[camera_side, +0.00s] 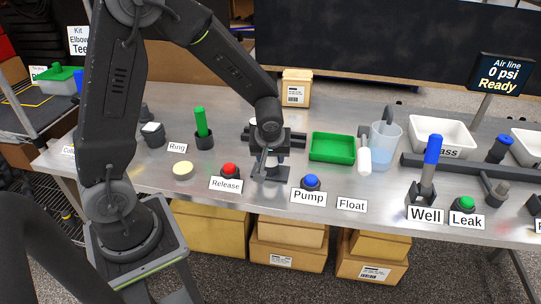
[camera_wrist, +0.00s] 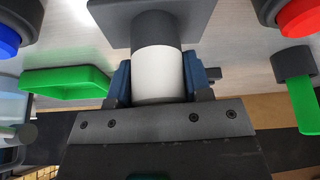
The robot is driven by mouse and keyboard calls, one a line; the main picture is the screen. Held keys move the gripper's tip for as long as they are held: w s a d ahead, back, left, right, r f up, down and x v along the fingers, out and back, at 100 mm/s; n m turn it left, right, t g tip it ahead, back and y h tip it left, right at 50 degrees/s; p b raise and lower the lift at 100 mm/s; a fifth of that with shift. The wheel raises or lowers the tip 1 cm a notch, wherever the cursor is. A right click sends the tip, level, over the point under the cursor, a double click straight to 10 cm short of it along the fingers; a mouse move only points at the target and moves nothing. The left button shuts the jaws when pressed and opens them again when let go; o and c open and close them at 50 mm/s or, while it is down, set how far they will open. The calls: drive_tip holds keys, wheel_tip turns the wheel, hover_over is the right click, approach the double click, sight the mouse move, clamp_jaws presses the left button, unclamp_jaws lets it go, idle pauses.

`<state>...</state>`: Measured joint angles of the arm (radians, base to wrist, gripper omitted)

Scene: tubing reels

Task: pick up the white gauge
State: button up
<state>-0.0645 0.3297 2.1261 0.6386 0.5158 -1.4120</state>
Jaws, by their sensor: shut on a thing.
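The white gauge shows as a plain white cylinder (camera_wrist: 158,75) in the wrist view, between the two blue-lined fingers of my gripper (camera_wrist: 160,82). The fingers press on it from both sides. Its far end meets a dark grey square-edged stand (camera_wrist: 150,20); I cannot tell whether it is still seated there. In the side view my gripper (camera_side: 271,160) is low over the grey stand (camera_side: 270,175) on the metal bench, and the gauge is mostly hidden by the gripper.
A red Release button (camera_side: 229,169) and a blue Pump button (camera_side: 312,181) flank the stand. A green tray (camera_side: 332,147) and a clear water jug (camera_side: 385,148) are to the right. A green post (camera_side: 201,122) stands to the left.

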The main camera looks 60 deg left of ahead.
drive_tip(key=shift+r, duration=0.4)
drive_tip(key=r, duration=0.3)
drive_tip(key=shift+s+a+r, duration=0.15)
drive_tip(key=shift+a+r, duration=0.1)
drive_tip(key=shift+r, duration=0.15)
drive_tip(key=s+a+r, duration=0.6)
drive_tip(key=a, duration=0.3)
drive_tip(key=shift+s+r, duration=0.2)
drive_tip(key=shift+s, duration=0.15)
